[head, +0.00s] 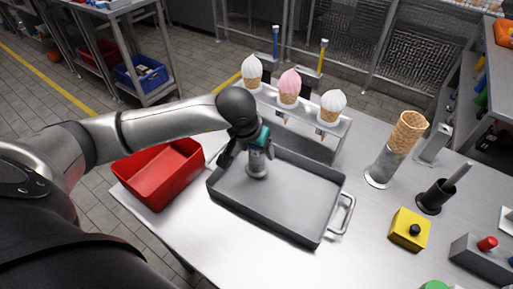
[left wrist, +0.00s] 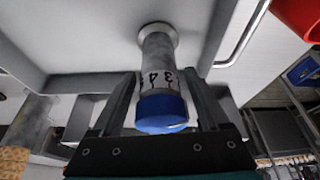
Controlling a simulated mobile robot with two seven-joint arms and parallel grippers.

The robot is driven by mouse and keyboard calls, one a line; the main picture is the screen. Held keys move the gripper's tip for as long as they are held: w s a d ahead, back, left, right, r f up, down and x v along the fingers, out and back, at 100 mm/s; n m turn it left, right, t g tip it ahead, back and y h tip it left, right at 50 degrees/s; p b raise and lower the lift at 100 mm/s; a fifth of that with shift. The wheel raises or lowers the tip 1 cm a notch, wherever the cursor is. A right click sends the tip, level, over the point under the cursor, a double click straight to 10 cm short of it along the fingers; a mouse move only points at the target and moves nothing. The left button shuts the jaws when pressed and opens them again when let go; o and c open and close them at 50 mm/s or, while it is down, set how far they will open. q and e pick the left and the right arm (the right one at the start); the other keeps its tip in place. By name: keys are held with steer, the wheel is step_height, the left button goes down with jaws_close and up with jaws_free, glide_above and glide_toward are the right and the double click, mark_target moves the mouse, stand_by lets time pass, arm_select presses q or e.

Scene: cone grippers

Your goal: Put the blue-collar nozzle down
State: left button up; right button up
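The blue-collar nozzle (left wrist: 157,55) is a grey tube with a flared end, a white band with black figures and a blue collar (left wrist: 162,108). In the head view the nozzle (head: 257,164) stands upright in the grey tray (head: 285,218), near its back left part, with its flared end on the tray floor. My left gripper (head: 248,158) is above it, with one finger on each side. The fingers look spread, with a gap on at least one side of the nozzle. My right gripper is not in view.
A red bin (head: 160,178) stands left of the tray. Behind is a rack (head: 325,143) with three topped cones. To the right are a cone on a metal holder (head: 382,167), a black cup (head: 434,196) and a yellow button box (head: 409,230). The table front is clear.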

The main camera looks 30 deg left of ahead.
arm_select(q)
steer(key=shift+o, duration=0.7)
steer(key=shift+r, duration=0.1)
steer(key=shift+r, duration=0.35)
steer(key=p+v, duration=0.1)
steer(key=v, duration=1)
steer(key=shift+s+r+p, duration=0.15)
steer(key=shift+r+p, duration=0.05)
steer(key=shift+p, duration=0.2)
steer(key=shift+d, duration=0.1)
